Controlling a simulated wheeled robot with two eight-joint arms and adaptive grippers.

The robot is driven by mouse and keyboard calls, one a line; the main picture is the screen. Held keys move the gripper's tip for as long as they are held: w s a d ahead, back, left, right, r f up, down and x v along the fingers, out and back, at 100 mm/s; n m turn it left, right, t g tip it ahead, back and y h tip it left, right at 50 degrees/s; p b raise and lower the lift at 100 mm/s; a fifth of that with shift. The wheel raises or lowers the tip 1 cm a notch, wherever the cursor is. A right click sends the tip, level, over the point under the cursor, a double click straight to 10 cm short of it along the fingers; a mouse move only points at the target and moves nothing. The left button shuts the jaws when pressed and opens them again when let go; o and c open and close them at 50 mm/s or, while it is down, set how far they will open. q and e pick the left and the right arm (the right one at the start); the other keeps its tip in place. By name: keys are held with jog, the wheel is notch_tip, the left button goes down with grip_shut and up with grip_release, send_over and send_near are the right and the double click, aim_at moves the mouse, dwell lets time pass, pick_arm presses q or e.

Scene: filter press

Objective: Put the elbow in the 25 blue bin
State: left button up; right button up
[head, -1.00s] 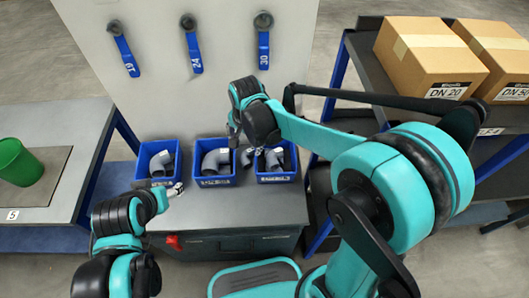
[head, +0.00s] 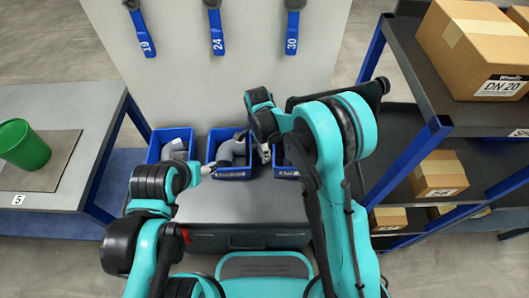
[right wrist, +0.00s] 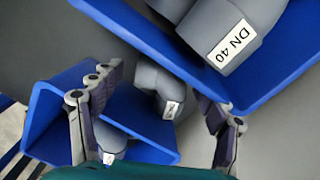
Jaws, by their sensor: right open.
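Three blue bins stand in a row on the grey bench in the head view: a left bin (head: 153,150), a middle bin (head: 212,150) and a right bin (head: 287,174). Their labels are too small to read. Grey elbows show in the left bin (head: 175,147) and middle bin (head: 232,151). My right gripper (head: 264,153) is open above the gap between the middle and right bins. In the right wrist view, a labelled grey elbow (right wrist: 152,80) shows between its fingers, not gripped. A larger elbow marked DN 40 (right wrist: 225,35) lies beyond. My left gripper (head: 207,168) is by the middle bin's front left; its jaws are unclear.
A panel with blue valve handles (head: 217,32) rises behind the bins. A shelf with cardboard boxes (head: 475,50) stands at right. A side table (head: 60,110) with a green cup (head: 24,145) is at left. The bench front is clear.

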notch_tip(320, 180, down, 2)
jog(key=shift+f, duration=0.1)
jog(key=shift+r, duration=0.2)
jog(key=c, duration=1.3)
